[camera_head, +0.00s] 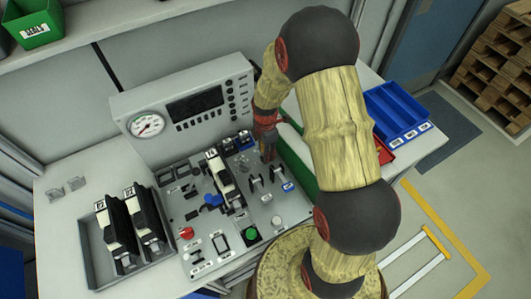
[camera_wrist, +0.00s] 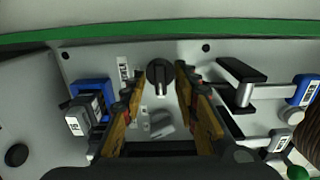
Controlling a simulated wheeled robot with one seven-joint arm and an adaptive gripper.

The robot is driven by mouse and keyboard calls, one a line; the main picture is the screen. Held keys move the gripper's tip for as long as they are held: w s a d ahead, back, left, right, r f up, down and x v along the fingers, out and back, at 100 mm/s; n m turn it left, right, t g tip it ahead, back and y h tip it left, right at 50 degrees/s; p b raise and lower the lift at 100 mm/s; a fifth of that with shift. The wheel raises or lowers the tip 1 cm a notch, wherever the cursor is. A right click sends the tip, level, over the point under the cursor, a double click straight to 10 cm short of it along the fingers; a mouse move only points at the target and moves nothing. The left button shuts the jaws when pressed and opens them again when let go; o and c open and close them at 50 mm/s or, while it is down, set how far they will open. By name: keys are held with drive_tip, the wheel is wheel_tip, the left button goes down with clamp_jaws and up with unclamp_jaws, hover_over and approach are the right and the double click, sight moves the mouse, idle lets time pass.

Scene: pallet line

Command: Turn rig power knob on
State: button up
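A round black knob (camera_wrist: 160,72) with a pale pointer mark sits on the grey panel in the wrist view. The mark points toward the bottom of that view. My gripper (camera_wrist: 158,82) is open, with its fingertips on either side of the knob. A small gap shows at each side; I cannot tell how far the tips are above the panel. In the head view my gripper (camera_head: 267,150) points down at the back right of the rig panel (camera_head: 215,258), and the knob is hidden there.
A black toggle clamp (camera_wrist: 241,80) stands right of the gripper, and a blue connector with a grey block (camera_wrist: 82,118) stands left. A green edge (camera_wrist: 160,27) runs behind. The console has a gauge (camera_head: 147,125) and screen (camera_head: 195,103). Blue bins (camera_head: 397,108) stand right.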

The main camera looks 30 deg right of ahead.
drive_tip(key=shift+f, duration=0.15)
drive_tip(key=shift+c, duration=1)
clamp_jaws()
